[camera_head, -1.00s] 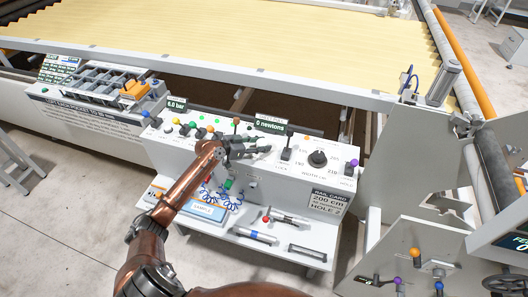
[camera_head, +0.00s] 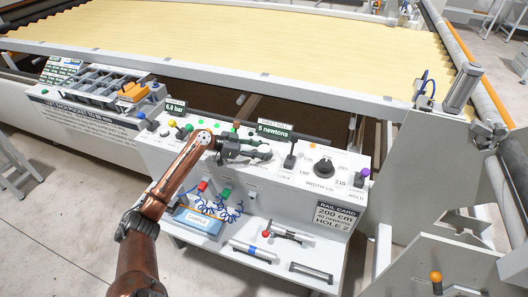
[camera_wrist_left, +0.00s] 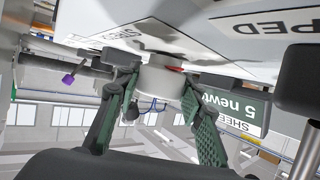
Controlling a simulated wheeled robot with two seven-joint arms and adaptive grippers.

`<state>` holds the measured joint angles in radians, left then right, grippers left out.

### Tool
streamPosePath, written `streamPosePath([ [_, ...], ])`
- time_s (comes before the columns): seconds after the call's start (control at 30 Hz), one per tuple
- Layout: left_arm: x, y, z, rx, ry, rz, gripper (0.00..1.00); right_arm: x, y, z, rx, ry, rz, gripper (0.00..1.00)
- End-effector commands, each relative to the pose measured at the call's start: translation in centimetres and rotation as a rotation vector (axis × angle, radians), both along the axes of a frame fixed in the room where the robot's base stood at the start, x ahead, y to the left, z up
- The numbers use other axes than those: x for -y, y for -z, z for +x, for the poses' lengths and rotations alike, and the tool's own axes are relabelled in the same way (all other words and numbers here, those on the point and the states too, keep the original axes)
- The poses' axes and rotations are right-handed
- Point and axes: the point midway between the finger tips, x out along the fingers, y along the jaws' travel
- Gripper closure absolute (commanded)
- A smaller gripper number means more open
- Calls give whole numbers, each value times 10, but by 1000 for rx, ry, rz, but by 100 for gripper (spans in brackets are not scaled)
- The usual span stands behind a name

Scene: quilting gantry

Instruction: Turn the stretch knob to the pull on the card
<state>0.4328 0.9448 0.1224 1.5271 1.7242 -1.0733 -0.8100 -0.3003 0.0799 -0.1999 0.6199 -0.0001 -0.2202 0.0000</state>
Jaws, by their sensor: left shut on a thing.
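My left gripper (camera_head: 262,156) reaches over the white control box (camera_head: 300,188). In the left wrist view its two fingers are shut around a pale round knob (camera_wrist_left: 160,85) with a red mark, under the box's face. In the head view the gripper hides most of this knob. A dark readout (camera_head: 275,131) beside it shows "5 newtons", and it also shows in the left wrist view (camera_wrist_left: 235,105). A rail card (camera_head: 337,214) on the box front reads 200 cm and hole 2; I see no pull figure there. My right gripper is out of view.
A black width dial (camera_head: 324,166), a dark lever (camera_head: 290,156) and a purple-topped control (camera_head: 362,177) stand right of the gripper. Coloured knobs line the box to the left. A lower shelf (camera_head: 220,236) holds tools and blue coiled hoses. Open floor lies at the left front.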

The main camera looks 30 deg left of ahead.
Motion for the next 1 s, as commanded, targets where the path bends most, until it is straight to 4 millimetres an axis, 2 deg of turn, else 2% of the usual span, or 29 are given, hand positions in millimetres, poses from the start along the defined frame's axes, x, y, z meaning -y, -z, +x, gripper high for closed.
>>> streamPosePath([
  [0.23, 0, -1, 0, 1, -1, 0, 89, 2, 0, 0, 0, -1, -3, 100],
  [0.27, 0, -1, 0, 1, -1, 0, 63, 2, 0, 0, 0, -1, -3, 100],
  [0.5, 0, 0, 0, 1, -1, 0, 47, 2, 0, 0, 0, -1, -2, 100],
  [0.83, -2, -1, -2, 0, -2, 0, 46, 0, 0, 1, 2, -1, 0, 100],
  [1.0, -16, -8, -16, -1, -4, 0, 46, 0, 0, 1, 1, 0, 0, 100],
])
